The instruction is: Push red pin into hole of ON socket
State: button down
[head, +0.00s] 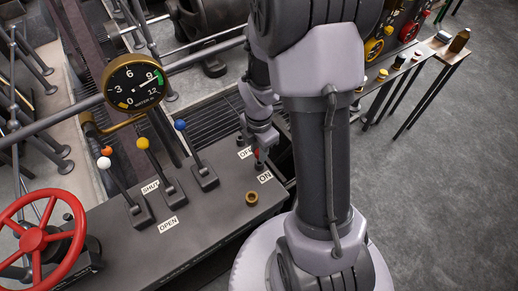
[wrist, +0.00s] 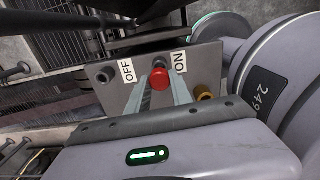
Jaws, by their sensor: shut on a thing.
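The red pin (wrist: 159,80) is between the two fingers of my gripper (wrist: 161,73) in the wrist view, and the fingers are shut on it. It is beside the ON label (wrist: 180,62), on the side toward the OFF label (wrist: 127,71). A small red part of the pin (head: 257,153) shows in the head view, below my wrist. The dark OFF socket (wrist: 105,76) is visible and empty of the red pin.
A brass knob (wrist: 203,92) stands close to the fingers on the same grey console (head: 205,228). Levers with blue (head: 180,125), yellow (head: 143,143) and white (head: 104,162) balls rise to the left.

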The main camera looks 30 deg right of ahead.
jog(key=shift+f+b, duration=1.2)
jog(key=shift+f, duration=0.5)
jog(key=c, duration=1.1)
grip_release()
jog(key=shift+o, duration=0.2)
jog(key=shift+r, duration=0.1)
notch_tip(320, 180, up, 17)
jog(key=p, duration=0.8)
jog(key=shift+r, duration=0.15)
jog(key=s+a+r+m+t+y+b, duration=0.1)
jog(key=s+a+r+m+t, duration=0.2)
jog(key=m, duration=0.8)
jog(key=s+a+r+m+t+y, duration=0.1)
jog(key=s+a+r+m+t, duration=0.1)
jog(key=s+a+r+m, duration=0.6)
jog(key=a+r+m, duration=0.3)
jog(key=m, duration=0.1)
jog(key=shift+s+a+r+t+b, duration=0.15)
jog(key=shift+a+r+t+b, duration=0.1)
jog(key=shift+t+b, duration=0.15)
